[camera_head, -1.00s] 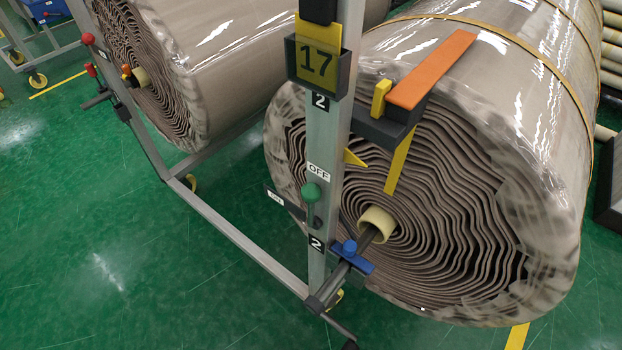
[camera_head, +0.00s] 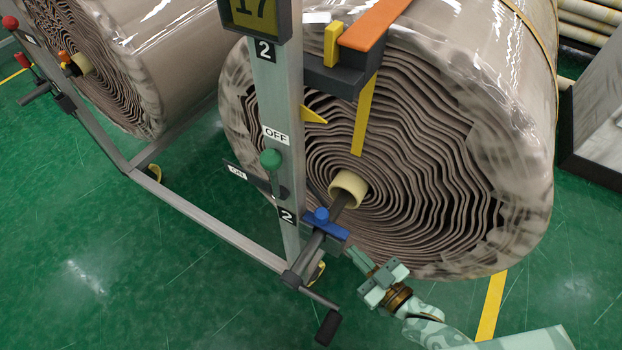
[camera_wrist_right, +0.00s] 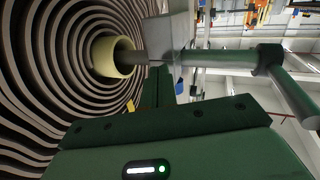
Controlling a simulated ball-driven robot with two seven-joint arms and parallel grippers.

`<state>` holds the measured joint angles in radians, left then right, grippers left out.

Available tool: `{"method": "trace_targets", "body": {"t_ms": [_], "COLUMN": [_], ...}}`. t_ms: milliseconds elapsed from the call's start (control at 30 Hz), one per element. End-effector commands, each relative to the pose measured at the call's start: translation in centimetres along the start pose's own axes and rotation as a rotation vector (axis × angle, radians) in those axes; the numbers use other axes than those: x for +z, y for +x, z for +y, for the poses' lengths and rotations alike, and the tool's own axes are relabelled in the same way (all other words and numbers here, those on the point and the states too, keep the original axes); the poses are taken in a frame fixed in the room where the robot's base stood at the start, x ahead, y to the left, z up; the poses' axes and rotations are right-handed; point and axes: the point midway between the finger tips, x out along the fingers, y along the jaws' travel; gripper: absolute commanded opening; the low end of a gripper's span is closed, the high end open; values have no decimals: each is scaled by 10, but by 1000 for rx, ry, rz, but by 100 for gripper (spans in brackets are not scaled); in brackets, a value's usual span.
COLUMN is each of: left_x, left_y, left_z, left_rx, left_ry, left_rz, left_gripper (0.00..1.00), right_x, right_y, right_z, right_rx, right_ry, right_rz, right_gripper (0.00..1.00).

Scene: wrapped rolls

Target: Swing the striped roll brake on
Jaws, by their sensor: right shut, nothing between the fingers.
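The near roll (camera_head: 500,110) is wrapped in clear film and shows wavy grey-brown layers at its end. A green-knobbed lever (camera_head: 271,159) is on the metal post (camera_head: 283,110) in front of it. The knob stands up just under the OFF label (camera_head: 276,135); the ON label (camera_head: 237,172) is on a plate to its left. I see no clear stripes on the roll. My right gripper (camera_head: 355,258) is shut and empty, below and right of the blue clamp (camera_head: 325,226), apart from the lever. In the right wrist view its dark fingers (camera_wrist_right: 160,85) point toward the shaft.
A pale core (camera_head: 348,188) and shaft stick out of the roll, with a black crank handle (camera_head: 328,327) below. An orange-topped arm (camera_head: 375,25) juts over the roll. A second roll (camera_head: 180,60) stands left. Green floor in front is clear.

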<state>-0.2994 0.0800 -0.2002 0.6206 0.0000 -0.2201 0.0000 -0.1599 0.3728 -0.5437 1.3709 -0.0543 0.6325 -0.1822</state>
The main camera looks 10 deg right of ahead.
Motion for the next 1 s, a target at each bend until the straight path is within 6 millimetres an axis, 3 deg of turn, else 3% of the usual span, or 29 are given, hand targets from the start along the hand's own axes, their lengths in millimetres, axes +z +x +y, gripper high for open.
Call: {"method": "trace_targets", "body": {"t_ms": [100, 200, 300, 433, 567, 1000], "left_x": [2, 5, 7, 7, 7, 6], "left_y": [11, 16, 20, 21, 18, 14], "left_z": [0, 2, 3, 3, 2, 2], "left_rx": [2, 4, 6, 6, 5, 4], "left_ry": [0, 0, 0, 0, 0, 0], "left_rz": [-6, -11, -15, -16, -15, -12], "left_gripper": [0, 0, 0, 0, 0, 0], "right_x": [-75, -131, -173, -200, -212, -265], "right_y": [12, 8, -4, -10, -1, 68], "right_z": [-13, -24, -32, -36, -38, -50], "right_rx": [-73, -129, -172, -196, -196, -195], "right_ry": [24, 63, 107, 139, 139, 141], "right_rz": [274, 472, 623, 711, 719, 714], "right_gripper": [0, 0, 0, 0, 0, 0]}}
